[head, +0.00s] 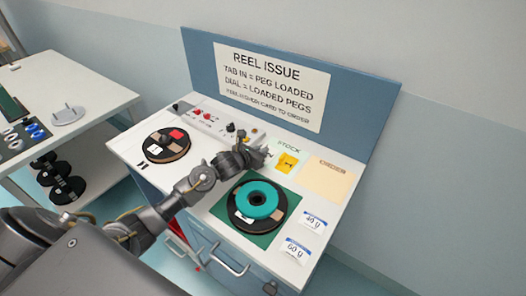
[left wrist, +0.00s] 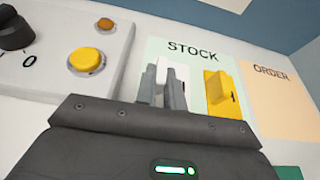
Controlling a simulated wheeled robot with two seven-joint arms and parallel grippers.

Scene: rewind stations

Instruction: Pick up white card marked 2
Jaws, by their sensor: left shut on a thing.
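My left gripper (head: 252,156) is over the pale green STOCK pad (head: 289,144) on the station top. In the left wrist view its two grey fingers (left wrist: 163,90) are shut on a white card (left wrist: 174,70), which stands upright between them. The number on this card cannot be read. Whether the card still touches the pad (left wrist: 200,70) cannot be told. In the head view the gripper hides the card. A yellow card (left wrist: 218,92) stands on the same pad, right of the fingers; it also shows in the head view (head: 288,163). My right gripper is not in view.
The beige ORDER pad (head: 325,182) is empty, right of STOCK. A teal reel (head: 257,199) sits on a dark disc on a green mat (head: 262,240). Cards marked 40 g (head: 313,221) and 60 g (head: 296,251) lie in front. A control panel (left wrist: 60,35) is left of STOCK.

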